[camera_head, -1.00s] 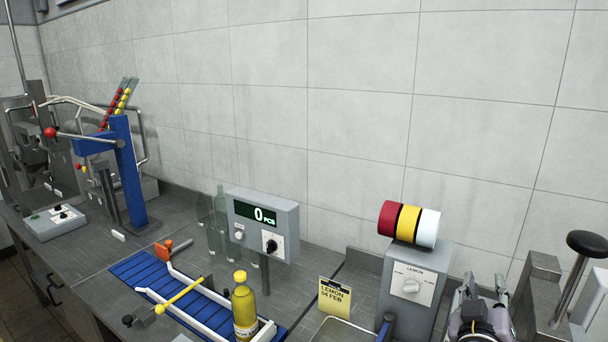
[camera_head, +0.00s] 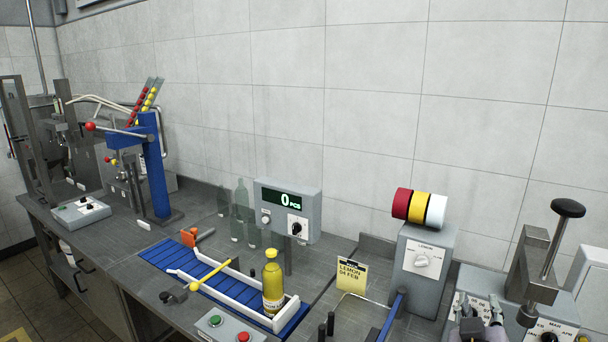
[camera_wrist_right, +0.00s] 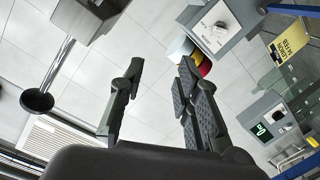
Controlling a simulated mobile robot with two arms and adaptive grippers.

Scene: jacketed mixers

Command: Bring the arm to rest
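My right gripper (camera_head: 481,322) is at the bottom right of the head view, in front of a grey control box, with most of its arm out of the picture. In the right wrist view the gripper (camera_wrist_right: 160,85) has its two dark fingers apart, with nothing between them. It touches nothing that I can see. My left gripper is in neither view.
A lever with a black knob (camera_head: 567,208) stands close to the right gripper. Left of it are a lemon labeller (camera_head: 422,268), a yellow sign (camera_head: 351,275), a counter display (camera_head: 287,209), a yellow bottle (camera_head: 272,286) on a blue conveyor (camera_head: 150,258) and a blue press (camera_head: 155,170).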

